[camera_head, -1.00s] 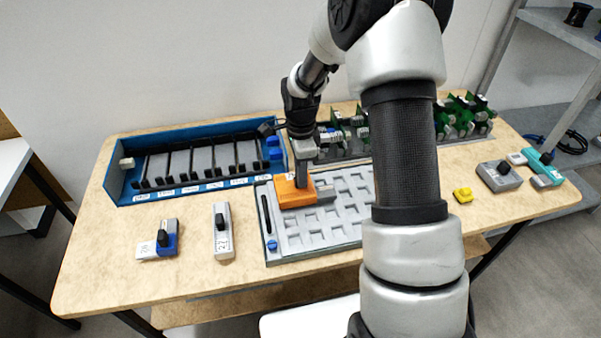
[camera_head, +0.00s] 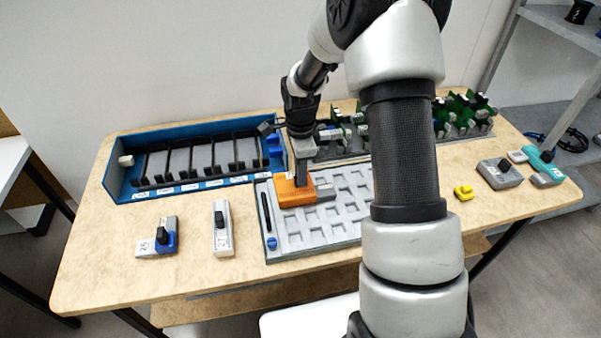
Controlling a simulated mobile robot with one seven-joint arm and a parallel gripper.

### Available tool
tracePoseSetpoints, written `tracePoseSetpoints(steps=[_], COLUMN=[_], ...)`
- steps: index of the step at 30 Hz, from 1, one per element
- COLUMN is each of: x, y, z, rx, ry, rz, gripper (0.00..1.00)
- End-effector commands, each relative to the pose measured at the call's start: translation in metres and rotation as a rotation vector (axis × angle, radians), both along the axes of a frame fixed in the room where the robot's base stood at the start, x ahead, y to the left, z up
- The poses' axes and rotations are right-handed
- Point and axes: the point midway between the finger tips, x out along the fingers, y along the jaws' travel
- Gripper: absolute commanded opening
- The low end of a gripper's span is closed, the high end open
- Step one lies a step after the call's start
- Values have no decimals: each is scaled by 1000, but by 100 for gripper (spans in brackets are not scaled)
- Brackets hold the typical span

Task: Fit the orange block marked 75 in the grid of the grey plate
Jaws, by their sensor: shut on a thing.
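The orange block (camera_head: 291,194) is at the upper left part of the grey plate (camera_head: 290,246), with a grey part (camera_head: 325,192) at its right side. My gripper (camera_head: 301,181) points down from above and is shut on the block. The block's marking is too small to read. I cannot tell whether the block is seated in the grid or just above it. The plate's grid shows rows of empty square recesses to the right of and in front of the block. My arm hides the plate's right end.
A blue rack (camera_head: 125,190) stands behind on the left. A grey-and-blue block (camera_head: 160,240) and a grey-white block (camera_head: 222,230) lie left of the plate. A yellow piece (camera_head: 463,192), a grey block (camera_head: 499,174) and a teal block (camera_head: 543,168) lie right. Green boards (camera_head: 462,112) stand at the back.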

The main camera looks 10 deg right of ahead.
Motion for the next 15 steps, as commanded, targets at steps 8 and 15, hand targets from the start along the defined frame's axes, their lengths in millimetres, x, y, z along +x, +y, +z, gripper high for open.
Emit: tracePoseSetpoints(steps=[8,15], x=[0,0], y=[0,0], z=[-2,-2], rx=[0,0], ry=[-1,-1], rz=[0,0], gripper=[0,36])
